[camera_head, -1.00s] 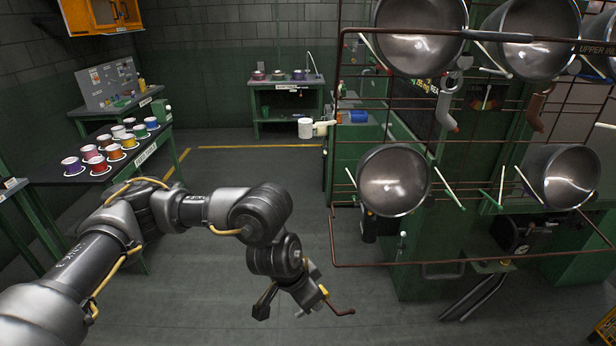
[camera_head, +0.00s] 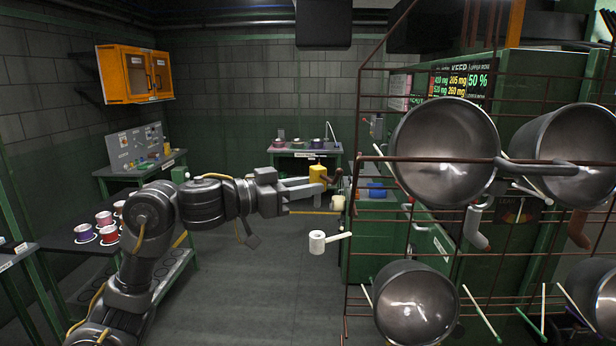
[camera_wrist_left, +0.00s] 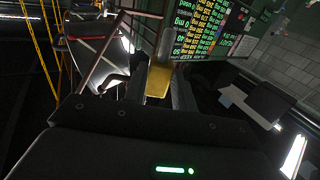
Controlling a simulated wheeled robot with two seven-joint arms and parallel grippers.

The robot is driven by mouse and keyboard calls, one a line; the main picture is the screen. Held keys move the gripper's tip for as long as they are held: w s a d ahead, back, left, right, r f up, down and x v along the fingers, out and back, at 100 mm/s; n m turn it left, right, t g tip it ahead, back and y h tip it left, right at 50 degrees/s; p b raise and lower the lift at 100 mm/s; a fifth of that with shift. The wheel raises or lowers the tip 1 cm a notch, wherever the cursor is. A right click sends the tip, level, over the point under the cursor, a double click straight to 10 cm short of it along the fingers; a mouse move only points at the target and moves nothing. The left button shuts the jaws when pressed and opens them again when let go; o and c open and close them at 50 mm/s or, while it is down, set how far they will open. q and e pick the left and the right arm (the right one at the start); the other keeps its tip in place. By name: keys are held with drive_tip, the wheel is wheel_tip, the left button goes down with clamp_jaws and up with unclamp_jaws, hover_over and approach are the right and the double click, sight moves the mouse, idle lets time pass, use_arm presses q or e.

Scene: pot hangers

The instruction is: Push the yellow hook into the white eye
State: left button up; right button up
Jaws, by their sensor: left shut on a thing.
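My left gripper (camera_head: 295,186) reaches in from the left and is shut on the yellow hook (camera_head: 318,173). The hook shows as a yellow block with a brown bent end on its right side. In the left wrist view the yellow hook (camera_wrist_left: 158,82) stands between the fingers. A white ring-like piece (camera_head: 317,242) on a pale stem, which looks like the white eye, is lower in the head view, below the gripper and left of the rack. The hook and this piece appear apart. Depth between them is hard to tell. My right gripper is out of view.
A brown wire rack (camera_head: 362,130) with steel pots (camera_head: 445,150) fills the right side. A cream piece (camera_head: 338,203) shows near the rack's left edge. A table with colored cups (camera_head: 104,217) is at left. Open floor (camera_head: 270,285) lies between them.

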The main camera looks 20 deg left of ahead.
use_arm(q)
drive_tip(key=shift+a+r, duration=0.1)
drive_tip(key=shift+r, duration=0.15)
drive_tip(key=shift+d, duration=0.25)
wheel_tip(320, 180, down, 6)
drive_tip(key=b, duration=0.2)
drive_tip(key=shift+a+b, duration=0.1)
drive_tip(key=shift+b, duration=0.25)
drive_tip(key=shift+r+p, duration=0.15)
drive_tip(key=shift+p, duration=0.25)
idle(0.5)
idle(0.3)
drive_tip(key=shift+p, duration=0.75)
idle(0.8)
